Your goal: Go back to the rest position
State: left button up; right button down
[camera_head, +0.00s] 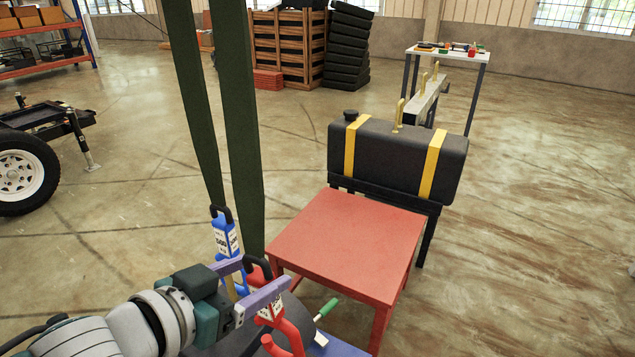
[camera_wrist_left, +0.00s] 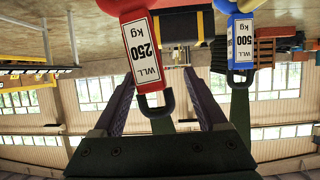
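My left gripper (camera_head: 265,277) reaches in from the lower left with its two purple fingers spread. A red hook with a white 250 kg label (camera_head: 270,311) and a black top loop is at the fingers. In the left wrist view the red 250 kg hook (camera_wrist_left: 142,50) and its loop lie between the open fingers (camera_wrist_left: 165,95), with a gap on the right side. A blue hook labelled 500 kg (camera_head: 226,237) hangs just beyond, by the green straps; it also shows in the left wrist view (camera_wrist_left: 241,42). My right gripper is not in view.
A red table (camera_head: 348,240) stands right of the gripper. Behind it is a black tank with yellow bands (camera_head: 395,160). Two long green straps (camera_head: 235,120) hang close to my left gripper. A wheeled trailer (camera_head: 30,165) is at far left. Floor between is open.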

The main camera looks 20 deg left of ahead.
pick_arm(q)
jog(key=s+d+r+g, duration=0.1)
jog(key=s+r+g, duration=0.2)
jog(key=s, duration=0.3)
jog(key=s+d+r+g+y+p, duration=0.1)
jog(key=s+d+r+g, duration=0.15)
jog(key=s, duration=0.45)
jog(key=s+d+r+g, duration=0.1)
jog(key=s+r+g, duration=0.25)
jog(key=s, duration=0.25)
notch_tip(320, 180, up, 37)
jog(key=p, duration=3.8)
jog(key=shift+s+a+m+g, duration=0.2)
jog(key=shift+a+m+g, duration=0.1)
jog(key=shift+a, duration=0.05)
jog(key=shift+f, duration=0.1)
